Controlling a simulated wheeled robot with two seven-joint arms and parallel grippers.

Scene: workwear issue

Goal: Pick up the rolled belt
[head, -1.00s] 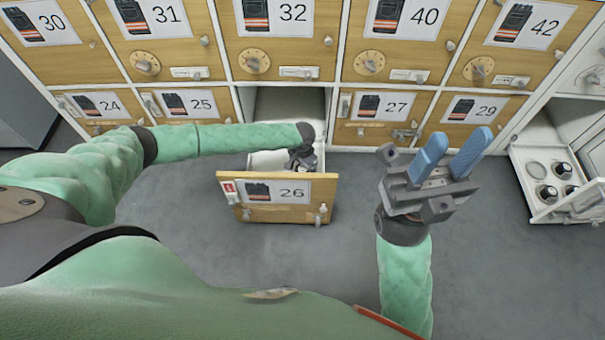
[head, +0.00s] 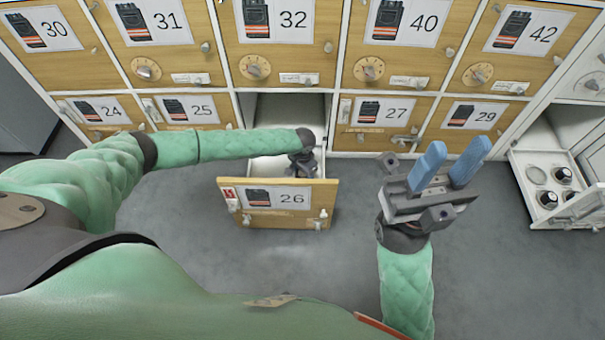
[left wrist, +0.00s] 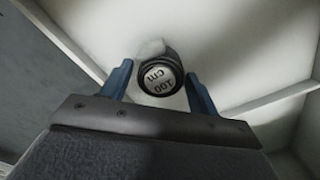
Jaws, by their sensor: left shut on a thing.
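The rolled belt (left wrist: 159,80) is a dark roll with a pale end marked "100 cm", seen in the left wrist view between two blue fingertips. My left gripper (left wrist: 160,88) is shut on it. In the head view my left gripper (head: 303,165) reaches down into the open drawer 26 (head: 278,203), and its fingers and the belt are hidden there. White drawer surfaces surround the roll in the left wrist view; I cannot tell whether it touches the floor of the drawer. My right gripper (head: 449,165) is open and empty, its blue fingers pointing up, to the right of the drawer.
Closed wooden lockers with numbered cards, such as 27 (head: 385,112) and 25 (head: 190,110), line the wall. At the right an open white drawer (head: 550,185) holds several round rolled items. The grey floor (head: 190,230) in front is clear.

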